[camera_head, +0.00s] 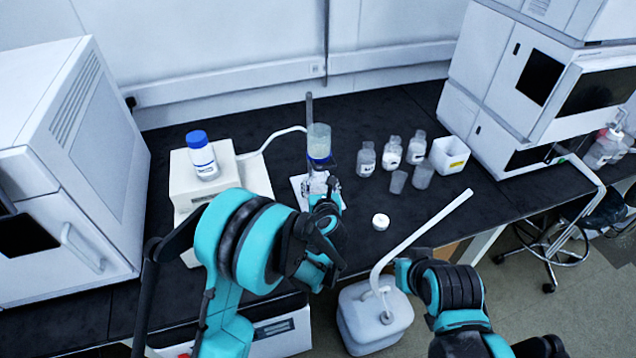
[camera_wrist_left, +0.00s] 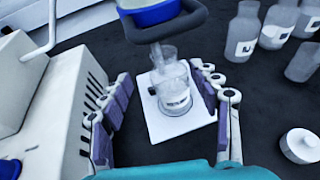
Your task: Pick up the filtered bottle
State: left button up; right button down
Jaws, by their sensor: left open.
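A clear bottle with a white label (camera_wrist_left: 176,98) stands upright on a white square pad (camera_wrist_left: 158,128) in the left wrist view. My left gripper (camera_wrist_left: 160,82) is open, with a purple-padded finger on either side of the bottle; neither finger clearly touches it. Above the bottle, a filter cup with a blue base (camera_wrist_left: 150,12) sits in a dark ring, and a stem points down toward the bottle's mouth. In the head view the filter cup (camera_head: 319,140) stands above my left gripper (camera_head: 322,186), which mostly hides the bottle.
A white device (camera_head: 250,177) with a blue-capped bottle (camera_head: 202,156) is left of the filter. Several labelled bottles (camera_head: 391,152), small beakers (camera_head: 422,175), a white box (camera_head: 449,155) and a white cap (camera_head: 380,221) are to the right. A white canister (camera_head: 375,318) is in front.

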aim_at(319, 176)
pick_arm(q)
jog(key=x, duration=0.3)
jog(key=shift+s+d+f+b, duration=0.1)
jog(key=shift+d+f+b, duration=0.05)
jog(key=shift+f+b, duration=0.2)
jog(key=shift+w, duration=0.35)
jog(key=b+x, duration=0.1)
jog(key=x, duration=0.1)
jog(key=b+x, duration=0.1)
jog(key=x, duration=0.1)
jog(key=shift+d+f, duration=0.15)
jog(key=shift+d, duration=0.05)
jog(key=shift+w, duration=0.35)
jog(key=shift+s, duration=0.1)
grip_shut()
